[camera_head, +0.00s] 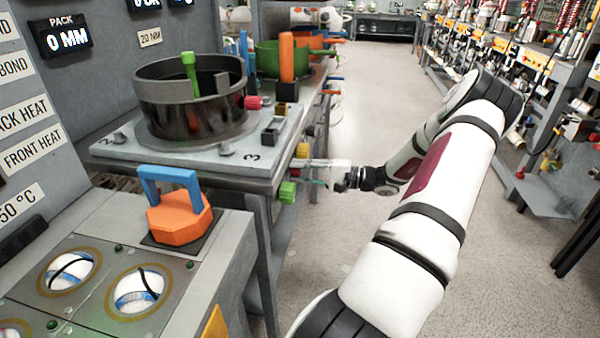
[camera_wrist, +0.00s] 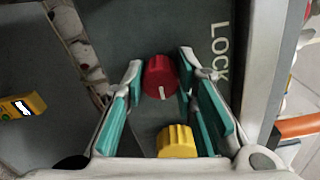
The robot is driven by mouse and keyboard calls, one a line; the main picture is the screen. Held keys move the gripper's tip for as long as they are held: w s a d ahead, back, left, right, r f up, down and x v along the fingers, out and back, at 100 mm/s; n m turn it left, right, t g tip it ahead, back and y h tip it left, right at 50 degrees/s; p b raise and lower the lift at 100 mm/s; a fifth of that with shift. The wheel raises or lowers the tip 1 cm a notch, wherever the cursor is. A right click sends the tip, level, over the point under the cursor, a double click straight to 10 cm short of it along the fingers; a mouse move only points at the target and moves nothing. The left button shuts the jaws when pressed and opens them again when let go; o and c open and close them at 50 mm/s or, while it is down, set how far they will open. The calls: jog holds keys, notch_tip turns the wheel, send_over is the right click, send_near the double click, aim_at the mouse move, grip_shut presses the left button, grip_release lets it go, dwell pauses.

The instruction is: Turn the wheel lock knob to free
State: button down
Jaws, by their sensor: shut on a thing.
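The wheel lock knob (camera_wrist: 159,76) is a round red knob with a white mark, on a grey panel beside the word LOCK (camera_wrist: 220,52). In the wrist view its white mark points toward the bottom of the picture. My gripper (camera_wrist: 162,84) has its teal-padded fingers on either side of the red knob and is shut on it. In the head view my gripper (camera_head: 322,173) is at the side of the press table, and I cannot clearly make out the red knob there.
A yellow knob (camera_wrist: 177,141) sits close to the red one, low between my fingers in the wrist view. A green knob (camera_head: 287,192) is on the table's side. The press table (camera_head: 200,166) carries a dark ring (camera_head: 205,105). Open floor (camera_head: 345,245) lies to the right.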

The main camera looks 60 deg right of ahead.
dwell(0.4)
jog(key=c, duration=1.3)
grip_release()
jog(key=shift+s, duration=0.1)
jog(key=v, duration=1.2)
jog(key=shift+f, duration=0.1)
